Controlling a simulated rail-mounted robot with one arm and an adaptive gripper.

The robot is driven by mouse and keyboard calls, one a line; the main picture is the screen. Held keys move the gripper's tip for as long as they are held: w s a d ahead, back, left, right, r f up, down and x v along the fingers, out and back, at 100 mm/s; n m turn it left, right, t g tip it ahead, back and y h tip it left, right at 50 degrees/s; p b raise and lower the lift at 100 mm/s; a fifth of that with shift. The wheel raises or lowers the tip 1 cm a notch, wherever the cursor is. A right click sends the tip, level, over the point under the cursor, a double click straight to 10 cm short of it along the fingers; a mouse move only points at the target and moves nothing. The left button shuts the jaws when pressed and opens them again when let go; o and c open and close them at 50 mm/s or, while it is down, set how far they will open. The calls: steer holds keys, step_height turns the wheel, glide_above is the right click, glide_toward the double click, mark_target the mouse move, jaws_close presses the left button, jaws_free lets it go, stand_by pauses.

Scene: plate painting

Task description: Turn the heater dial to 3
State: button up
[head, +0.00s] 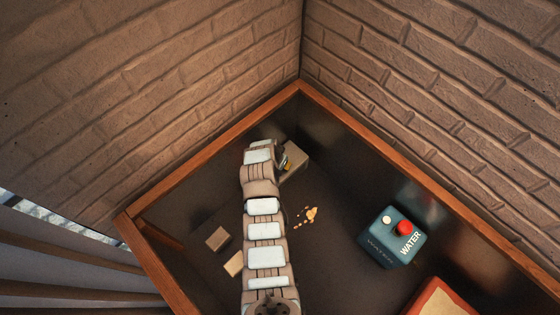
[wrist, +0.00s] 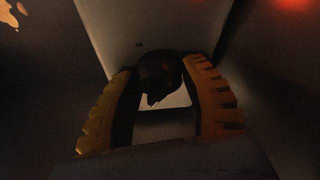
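The heater dial (wrist: 160,75) is a dark round knob on the face of a pale grey box, the heater (wrist: 140,30), in the wrist view. My gripper (wrist: 159,68) has its yellow ridged fingers on the left and right sides of the dial. The dial fills the gap between the fingertips, and both fingers appear to touch it. In the head view the heater (head: 295,163) is a beige box near the back corner, partly hidden behind my gripper (head: 283,160).
A blue water box (head: 378,248) with a red button (head: 404,227) stands to the right. Yellowish crumbs (head: 308,215) lie on the dark surface in the middle. A small beige block (head: 217,239) lies left of my arm. A wooden rim (head: 222,142) and brick walls enclose the corner.

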steer(key=o, duration=0.3)
steer(key=shift+v, duration=0.75)
steer(key=v, duration=1)
steer(key=shift+s+r, duration=0.15)
steer(key=shift+r, duration=0.05)
